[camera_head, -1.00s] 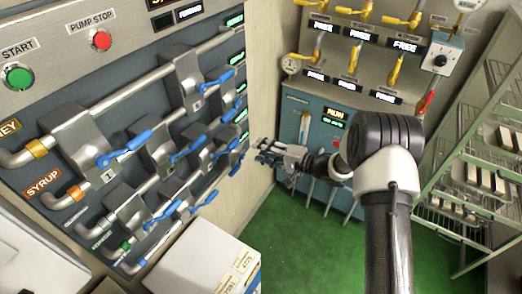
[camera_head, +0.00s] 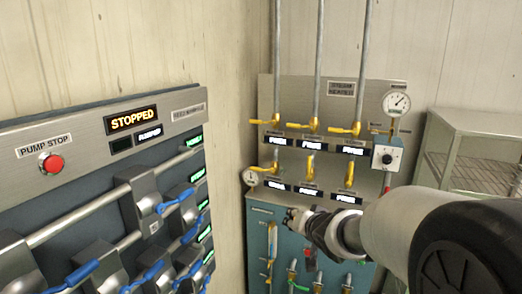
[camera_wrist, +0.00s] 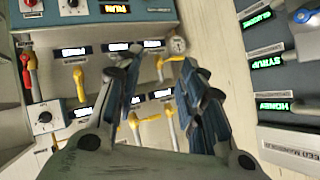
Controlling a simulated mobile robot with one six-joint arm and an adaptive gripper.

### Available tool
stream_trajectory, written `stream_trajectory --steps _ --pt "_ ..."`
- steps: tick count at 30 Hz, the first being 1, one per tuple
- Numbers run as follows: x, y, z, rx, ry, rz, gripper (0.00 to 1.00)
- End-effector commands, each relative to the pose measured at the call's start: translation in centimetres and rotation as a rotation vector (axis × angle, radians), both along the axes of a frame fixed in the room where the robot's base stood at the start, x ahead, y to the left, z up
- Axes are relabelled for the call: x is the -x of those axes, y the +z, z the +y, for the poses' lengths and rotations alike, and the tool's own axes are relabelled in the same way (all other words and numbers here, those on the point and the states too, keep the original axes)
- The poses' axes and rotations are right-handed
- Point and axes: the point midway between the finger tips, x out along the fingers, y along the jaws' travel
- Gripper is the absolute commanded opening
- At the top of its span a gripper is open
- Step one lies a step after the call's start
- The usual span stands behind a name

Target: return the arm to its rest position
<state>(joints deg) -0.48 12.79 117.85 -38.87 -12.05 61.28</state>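My arm enters from the lower right in the head view and reaches toward the back panel. My gripper (camera_head: 292,216) is in front of the blue-green cabinet's upper left part, with nothing visible in it. In the wrist view my gripper (camera_wrist: 160,72) shows two fingers spread apart, with a clear gap between them. Yellow valve handles (camera_wrist: 134,126) show beyond the fingers, and I see no contact with them. The wrist picture shows the panels upside down.
The left panel carries blue-handled valves (camera_head: 177,200), a red pump stop button (camera_head: 52,163) and a display reading STOPPED (camera_head: 132,118). The back panel has yellow valves (camera_head: 313,126), a gauge (camera_head: 396,103) and a blue-green cabinet (camera_head: 258,222). A wire rack (camera_head: 480,172) stands at right.

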Motion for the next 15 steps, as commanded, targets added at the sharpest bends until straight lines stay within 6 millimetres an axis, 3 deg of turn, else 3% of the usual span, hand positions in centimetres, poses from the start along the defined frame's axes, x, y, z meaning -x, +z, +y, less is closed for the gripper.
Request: stream_trajectory --steps 3,7,11,15 --pt "5.7 1.8 -3.4 0.137 -0.068 0.058 0.37" --pt "13.1 1.9 -5.9 0.253 -0.097 0.174 0.37" --pt "21.3 0.7 -6.8 0.326 -0.068 0.31 0.37" --pt "29.6 -1.6 -6.1 0.361 0.027 0.445 0.37"
